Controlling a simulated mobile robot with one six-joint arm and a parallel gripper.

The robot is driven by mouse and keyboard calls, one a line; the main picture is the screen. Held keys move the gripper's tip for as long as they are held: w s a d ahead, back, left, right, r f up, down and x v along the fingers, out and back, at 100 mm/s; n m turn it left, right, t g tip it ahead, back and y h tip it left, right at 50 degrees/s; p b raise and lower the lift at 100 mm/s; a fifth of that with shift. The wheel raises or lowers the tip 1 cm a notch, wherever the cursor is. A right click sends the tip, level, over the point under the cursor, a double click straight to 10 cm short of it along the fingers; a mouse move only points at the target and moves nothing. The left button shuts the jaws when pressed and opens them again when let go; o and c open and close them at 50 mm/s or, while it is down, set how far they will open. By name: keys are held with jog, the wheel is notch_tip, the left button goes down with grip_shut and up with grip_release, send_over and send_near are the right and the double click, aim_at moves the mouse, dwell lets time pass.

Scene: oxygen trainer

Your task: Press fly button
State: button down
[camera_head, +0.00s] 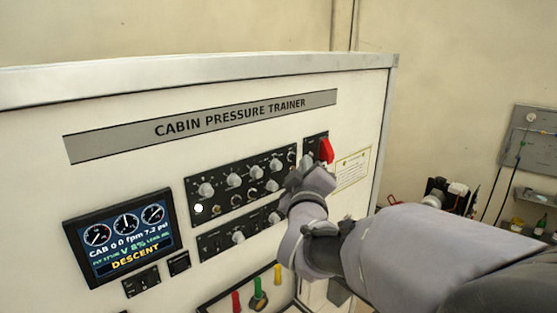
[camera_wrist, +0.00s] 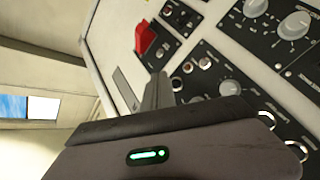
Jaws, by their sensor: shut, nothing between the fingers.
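The cabin pressure trainer panel (camera_head: 120,185) is a white upright board with black control plates. I cannot read which control is the fly button. A display (camera_head: 118,237) at lower left reads "DESCENT". Small black switch plates (camera_head: 141,281) sit below and beside it. My gripper (camera_head: 300,178) is shut and empty, in front of the right end of the upper knob plate (camera_head: 240,180), and hides part of it. In the wrist view its closed fingers (camera_wrist: 158,88) point toward the panel, near the red switch cover (camera_wrist: 145,37). Contact cannot be told.
The red cover (camera_head: 326,150) stands out at the upper right of the panel. A grey board (camera_head: 530,140) hangs on the wall at right. Space in front of the panel's left half is clear.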

jog(key=s+d, duration=0.1)
jog(key=s+d+b, duration=0.1)
jog(key=s, duration=0.1)
jog(key=shift+s+d, duration=0.15)
